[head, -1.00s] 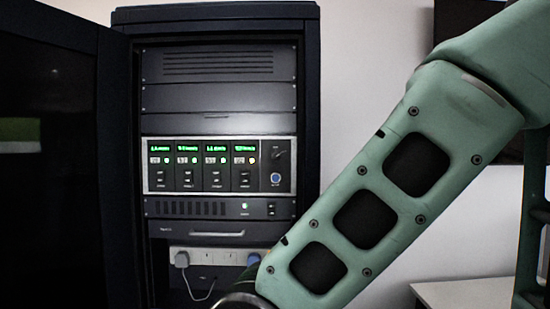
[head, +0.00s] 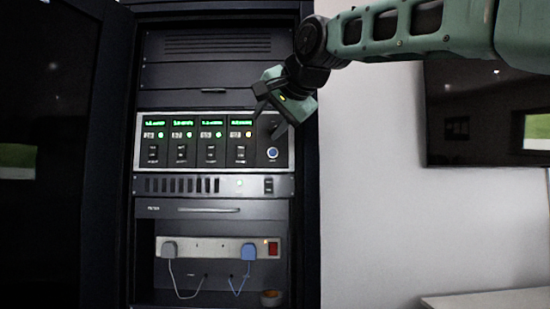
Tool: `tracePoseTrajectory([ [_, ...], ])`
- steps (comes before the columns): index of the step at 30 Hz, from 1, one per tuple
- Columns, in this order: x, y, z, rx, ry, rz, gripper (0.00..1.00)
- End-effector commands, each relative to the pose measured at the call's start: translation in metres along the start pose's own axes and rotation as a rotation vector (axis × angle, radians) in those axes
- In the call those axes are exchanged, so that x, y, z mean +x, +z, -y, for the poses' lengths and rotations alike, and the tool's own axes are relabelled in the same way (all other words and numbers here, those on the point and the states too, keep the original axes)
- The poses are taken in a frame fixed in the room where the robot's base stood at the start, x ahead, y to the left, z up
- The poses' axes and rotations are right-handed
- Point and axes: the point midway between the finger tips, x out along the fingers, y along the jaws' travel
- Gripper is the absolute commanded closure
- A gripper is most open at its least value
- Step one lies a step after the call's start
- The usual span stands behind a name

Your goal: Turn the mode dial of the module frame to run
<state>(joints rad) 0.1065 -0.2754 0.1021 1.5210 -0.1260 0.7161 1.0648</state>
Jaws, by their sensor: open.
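The module frame (head: 212,163) is a silver-edged panel in the open rack, with several modules showing green displays and small lamps. Three lamps look green and the one on the rightmost module is amber. My gripper (head: 268,122) is in front of the panel's upper right part, its fingers apart and pointing down at the dial area. The mode dial is largely hidden behind the fingers, so its setting cannot be read. Whether a finger touches the dial cannot be told. A round blue-ringed button (head: 272,153) shows just below the fingers.
The open rack door (head: 60,150) stands at left. A wall screen (head: 480,115) hangs at right.

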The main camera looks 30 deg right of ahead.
Motion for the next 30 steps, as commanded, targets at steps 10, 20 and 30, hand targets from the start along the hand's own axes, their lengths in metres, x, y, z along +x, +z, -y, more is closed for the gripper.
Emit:
tracePoseTrajectory([
  [10,-0.052,-0.078,-0.003,0.217,-0.087,-0.223,0.53],
  [20,-0.025,-0.087,0.003,0.216,-0.083,-0.218,0.53],
  [30,-0.002,-0.092,0.004,0.215,-0.083,-0.218,0.53],
])
